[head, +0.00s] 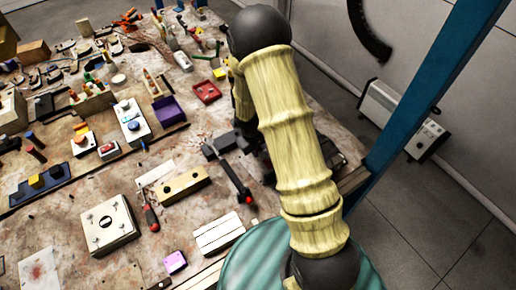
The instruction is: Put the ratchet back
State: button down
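A tool with a red and black handle (151,217) and a thin shaft lies on the workbench (105,184), between a pale square plate and a brass-coloured block. I cannot tell whether it is the ratchet. A long dark tool or lever with a red end (236,181) lies to its right, near my arm; its kind is unclear too. My arm crosses the right side of the head view and bends down behind itself. My gripper is mostly hidden there among dark parts above the bench, so its fingers and any held thing cannot be made out.
The square plate (108,224), brass block (185,184), white ribbed block (218,235) and purple block (175,262) occupy the near bench. A red tray (207,92) and purple bin (168,110) stand farther back. A blue post (420,95) rises at right.

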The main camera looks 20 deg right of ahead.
jog(key=shift+r, duration=0.3)
jog(key=shift+f, duration=0.15)
dwell(0.6)
jog(key=shift+f+b, duration=1.35)
jog(key=shift+f, duration=0.05)
jog(key=shift+f+b, duration=0.15)
jog(key=shift+b, duration=0.75)
jog(key=shift+s+f+b, duration=0.1)
jog(key=shift+f+b, duration=0.8)
jog(key=shift+f, duration=0.05)
dwell(0.8)
jog(key=c, duration=1.1)
grip_release()
jog(key=shift+c, duration=0.2)
